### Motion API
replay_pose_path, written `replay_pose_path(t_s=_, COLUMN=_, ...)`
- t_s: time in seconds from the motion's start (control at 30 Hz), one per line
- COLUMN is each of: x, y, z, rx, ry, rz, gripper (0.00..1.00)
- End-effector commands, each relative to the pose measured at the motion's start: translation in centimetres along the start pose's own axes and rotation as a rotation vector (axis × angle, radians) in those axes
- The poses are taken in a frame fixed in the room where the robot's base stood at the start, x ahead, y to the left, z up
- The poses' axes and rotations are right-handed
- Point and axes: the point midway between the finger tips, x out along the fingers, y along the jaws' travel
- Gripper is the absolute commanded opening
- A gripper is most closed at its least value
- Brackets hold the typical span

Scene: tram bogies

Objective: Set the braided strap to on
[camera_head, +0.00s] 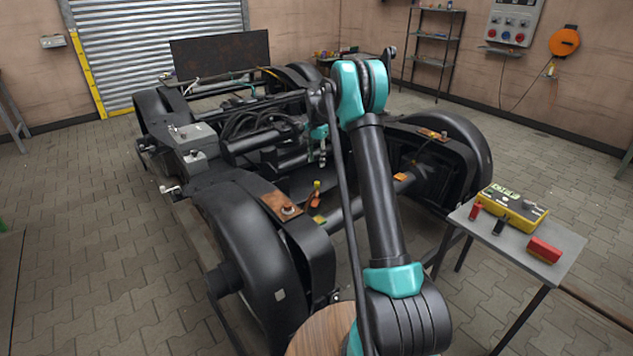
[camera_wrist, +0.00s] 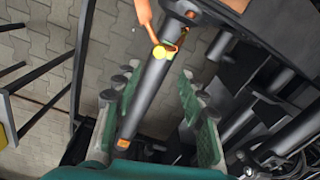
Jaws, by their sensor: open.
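I cannot make out any braid clearly, so I cannot tell for sure which part is the strap. An orange lever-like piece (camera_wrist: 144,14) with a yellow round end (camera_wrist: 161,53) lies at a dark tube (camera_wrist: 150,85) in the wrist view. A small orange and yellow piece (camera_head: 317,189) stands above the grey tube (camera_head: 345,213) in the head view. My gripper (camera_wrist: 160,98) is open, its green-padded fingers on either side of the tube in the picture, with nothing clearly held. In the head view my gripper (camera_head: 322,155) hangs over the bogie, small and partly lost among dark parts.
The dark bogie has a large black wheel cover (camera_head: 245,245) at the near left and copper-coloured plates (camera_head: 281,204) on its frame. A grey table (camera_head: 520,252) at the right holds a yellow device (camera_head: 512,208) and red and black pieces. Paved floor is clear at the left.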

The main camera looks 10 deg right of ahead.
Motion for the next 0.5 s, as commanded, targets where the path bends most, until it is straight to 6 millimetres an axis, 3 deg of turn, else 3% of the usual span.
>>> replay_pose_path(t_s=0.3, x=6.5, y=0.0, z=0.0, rx=0.0, ry=0.0, rz=0.0, gripper=0.41)
replay_pose_path(t_s=0.5, x=9.5, y=0.0, z=0.0, rx=0.0, ry=0.0, rz=0.0, gripper=0.41)
